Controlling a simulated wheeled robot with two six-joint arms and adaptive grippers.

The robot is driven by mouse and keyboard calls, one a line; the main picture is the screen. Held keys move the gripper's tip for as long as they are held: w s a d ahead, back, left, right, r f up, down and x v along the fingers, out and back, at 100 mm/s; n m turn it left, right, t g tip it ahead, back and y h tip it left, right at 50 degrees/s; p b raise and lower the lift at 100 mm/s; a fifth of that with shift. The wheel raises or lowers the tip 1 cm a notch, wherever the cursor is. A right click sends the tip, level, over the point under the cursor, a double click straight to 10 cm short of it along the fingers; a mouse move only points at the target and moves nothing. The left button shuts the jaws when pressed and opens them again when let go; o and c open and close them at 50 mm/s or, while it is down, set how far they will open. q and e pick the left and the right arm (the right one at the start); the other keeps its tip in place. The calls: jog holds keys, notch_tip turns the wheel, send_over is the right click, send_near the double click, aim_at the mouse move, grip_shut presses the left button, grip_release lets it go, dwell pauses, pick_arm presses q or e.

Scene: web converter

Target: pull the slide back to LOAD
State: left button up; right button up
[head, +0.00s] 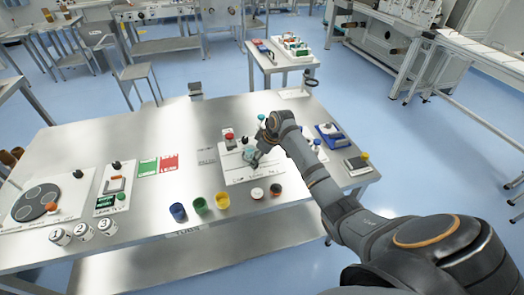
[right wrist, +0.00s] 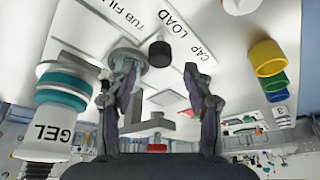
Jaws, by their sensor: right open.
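In the head view, a white station board (head: 240,174) lies on the steel table, and my right gripper (head: 256,158) is low over it, partly covering its fittings. The right wrist view shows the board's underside-up lettering, with the words FILL, LOAD and CAP. A black knob (right wrist: 160,52) stands on the board between my spread fingers, with visible space on both sides. A round grey holder (right wrist: 128,58) is beside the left finger. My right gripper is open and holds nothing. I cannot tell the slide's exact position along its track. My left gripper is not in view.
A GEL bottle (right wrist: 53,110) with a teal collar is close to the left finger. Blue (head: 178,212), green (head: 200,205) and yellow (head: 222,200) cups stand at the table's front. A red-topped fitting (head: 230,138) is at the board's back.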

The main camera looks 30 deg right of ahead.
jog(key=v, duration=0.9)
jog(key=shift+s+f, duration=0.1)
jog(key=shift+f, duration=0.05)
